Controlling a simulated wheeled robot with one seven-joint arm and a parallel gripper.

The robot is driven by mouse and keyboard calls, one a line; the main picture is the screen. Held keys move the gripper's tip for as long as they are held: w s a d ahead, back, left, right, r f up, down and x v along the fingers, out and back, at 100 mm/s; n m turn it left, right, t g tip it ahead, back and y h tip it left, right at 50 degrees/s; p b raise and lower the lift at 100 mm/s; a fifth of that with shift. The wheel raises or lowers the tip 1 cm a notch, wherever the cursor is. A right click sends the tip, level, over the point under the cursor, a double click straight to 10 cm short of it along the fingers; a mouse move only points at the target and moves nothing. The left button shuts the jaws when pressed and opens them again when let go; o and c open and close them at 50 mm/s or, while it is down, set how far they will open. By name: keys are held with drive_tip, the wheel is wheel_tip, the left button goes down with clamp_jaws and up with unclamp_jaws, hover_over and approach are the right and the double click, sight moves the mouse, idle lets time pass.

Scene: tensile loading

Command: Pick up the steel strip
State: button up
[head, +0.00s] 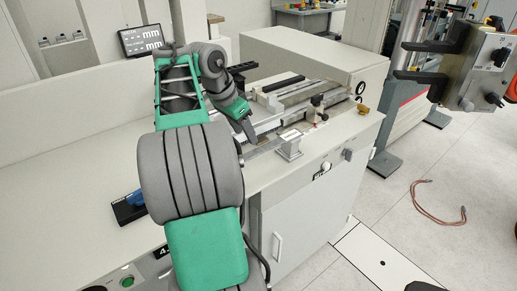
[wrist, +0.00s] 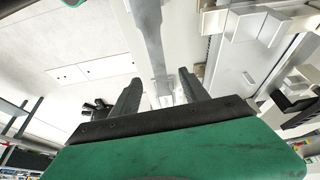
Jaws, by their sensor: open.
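The steel strip (wrist: 149,35) is a long flat grey bar, wider at its upper end and narrower along the middle. In the wrist view it runs from the top edge down toward the gap between my fingers. My gripper (wrist: 160,92) is open, with one dark finger on each side of the strip's lower end and no visible contact. In the head view my gripper (head: 250,132) points down over the bench's right part, beside a small metal stand (head: 289,146). A grey strip-like piece (head: 264,147) shows between the gripper and this stand; its far end is hidden by my arm.
A measuring fixture with rails (head: 300,92) lies on the bench behind my gripper. A small brass-coloured piece (head: 363,109) sits near the bench's right edge. A display (head: 141,41) stands at the back. A testing machine (head: 415,100) stands right. The bench's left part (head: 70,185) is mostly clear.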

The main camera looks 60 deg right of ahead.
sight(259, 150)
drive_tip(key=shift+m, duration=0.3)
drive_tip(key=x, duration=0.2)
drive_tip(key=b+x, duration=0.1)
drive_tip(key=x, duration=0.2)
drive_tip(key=s+d+b+x, duration=0.1)
drive_tip(key=x, duration=0.2)
drive_tip(key=shift+r, duration=0.25)
drive_tip(key=shift+a, duration=0.1)
drive_tip(key=shift+c, duration=0.5)
drive_tip(key=shift+w, duration=0.1)
clamp_jaws()
drive_tip(key=shift+r, duration=0.1)
